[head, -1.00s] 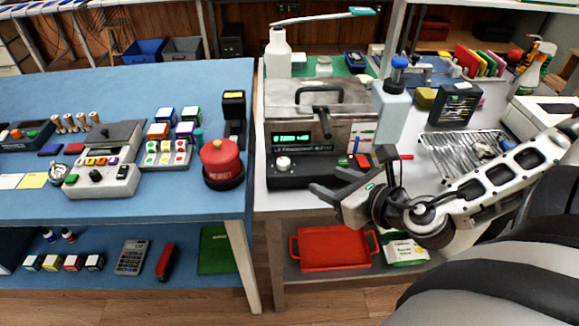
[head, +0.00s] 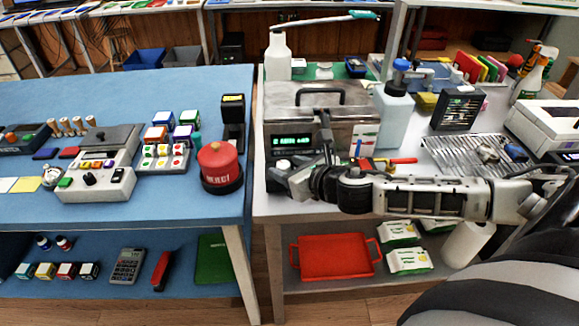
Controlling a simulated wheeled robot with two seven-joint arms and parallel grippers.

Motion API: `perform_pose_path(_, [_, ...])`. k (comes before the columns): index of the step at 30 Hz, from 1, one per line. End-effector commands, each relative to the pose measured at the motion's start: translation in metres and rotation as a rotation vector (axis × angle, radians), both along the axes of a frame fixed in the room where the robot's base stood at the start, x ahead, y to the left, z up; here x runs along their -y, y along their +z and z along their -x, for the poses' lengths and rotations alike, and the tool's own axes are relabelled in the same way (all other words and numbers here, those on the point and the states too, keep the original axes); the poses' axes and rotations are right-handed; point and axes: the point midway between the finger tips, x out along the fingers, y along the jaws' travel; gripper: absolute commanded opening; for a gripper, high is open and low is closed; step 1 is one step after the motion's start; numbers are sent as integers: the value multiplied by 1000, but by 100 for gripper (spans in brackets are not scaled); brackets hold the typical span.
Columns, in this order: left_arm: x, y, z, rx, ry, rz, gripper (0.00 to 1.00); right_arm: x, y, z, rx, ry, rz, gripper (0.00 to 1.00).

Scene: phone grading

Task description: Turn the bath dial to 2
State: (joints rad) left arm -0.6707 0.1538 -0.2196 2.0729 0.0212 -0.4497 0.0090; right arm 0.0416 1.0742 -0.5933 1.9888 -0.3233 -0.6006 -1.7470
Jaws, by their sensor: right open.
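The bath (head: 345,112) is a metal box with a lid handle and a dark front panel, standing on the right-hand table in the head view. A green lit display (head: 293,141) is on its front, too small to read surely. The white bath dial (head: 283,164) sits low on the left of that panel, its lower part covered by my gripper. My right gripper (head: 284,177) is open, with its fingers at the dial; I cannot tell whether they touch it. The dial's setting cannot be read. My left gripper is not in view.
A blue-capped bottle (head: 393,103) stands right of the bath, and a white bottle (head: 278,58) behind it. A wire rack (head: 450,152) lies further right. A red tray (head: 333,258) is on the shelf below. A gap separates the blue table (head: 110,217) at left.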

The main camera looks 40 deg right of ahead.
Motion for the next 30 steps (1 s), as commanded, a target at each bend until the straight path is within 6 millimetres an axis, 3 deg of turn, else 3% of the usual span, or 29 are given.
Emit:
perform_pose_path(8, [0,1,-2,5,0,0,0,0,-1,-2,0,0,0,50])
perform_pose_path(13, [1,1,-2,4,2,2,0,0,-1,-2,0,0,0,8])
perform_pose_path(14, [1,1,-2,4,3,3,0,0,-1,-2,0,0,0,6])
perform_pose_path(22, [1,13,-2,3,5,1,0,-4,2,-2,-2,-84,-4,6])
perform_pose_path(30, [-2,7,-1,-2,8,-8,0,-3,-1,-2,0,-137,-1,6])
